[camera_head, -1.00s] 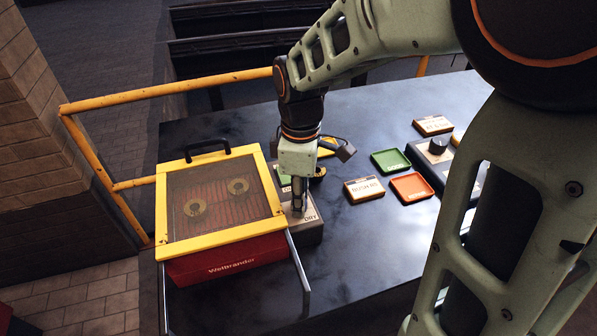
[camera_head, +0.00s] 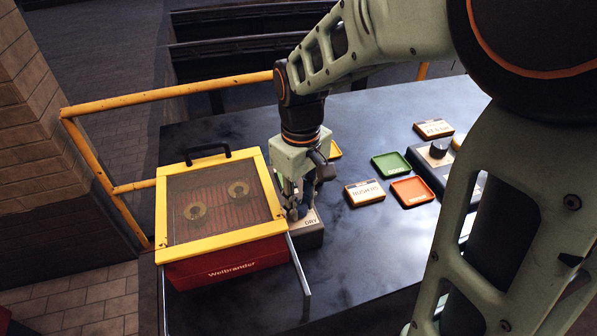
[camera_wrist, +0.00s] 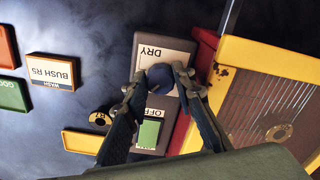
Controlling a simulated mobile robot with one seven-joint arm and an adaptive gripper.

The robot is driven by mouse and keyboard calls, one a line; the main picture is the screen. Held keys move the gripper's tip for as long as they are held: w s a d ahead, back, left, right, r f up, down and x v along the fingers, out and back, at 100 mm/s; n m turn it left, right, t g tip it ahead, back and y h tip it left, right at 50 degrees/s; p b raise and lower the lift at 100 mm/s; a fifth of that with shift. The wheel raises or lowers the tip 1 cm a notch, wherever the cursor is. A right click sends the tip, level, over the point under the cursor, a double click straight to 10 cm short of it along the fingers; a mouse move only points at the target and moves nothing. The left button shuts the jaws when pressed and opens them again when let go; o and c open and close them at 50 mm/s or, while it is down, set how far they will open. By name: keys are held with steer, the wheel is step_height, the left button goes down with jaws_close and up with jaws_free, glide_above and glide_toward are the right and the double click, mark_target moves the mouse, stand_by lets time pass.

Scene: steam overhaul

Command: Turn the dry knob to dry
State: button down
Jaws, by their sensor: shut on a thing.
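The dry knob (camera_wrist: 160,77) is a dark round knob on a grey control box (camera_head: 308,238), beside the red dryer. In the wrist view it sits between the DRY label (camera_wrist: 158,53) and the OFF label, near a green patch (camera_wrist: 149,134). My gripper (camera_head: 292,212) points down over the box, its fingers closed on the knob from both sides. In the head view my gripper hides the knob. I cannot tell which label the knob points to.
The red dryer (camera_head: 228,262) with a yellow-framed mesh lid (camera_head: 222,238) stands close on the left, two round parts under the mesh.

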mark_target(300, 205)
steer(key=m, duration=0.5)
steer(key=shift+m, duration=0.3)
steer(key=m, duration=0.4)
steer(key=shift+a+m+b, duration=0.1)
steer(key=shift+m+b, duration=0.2)
steer(key=shift+m, duration=0.1)
steer(key=c, duration=1.6)
jaws_free()
step_height(300, 205, up, 8)
steer(key=shift+r, duration=0.1)
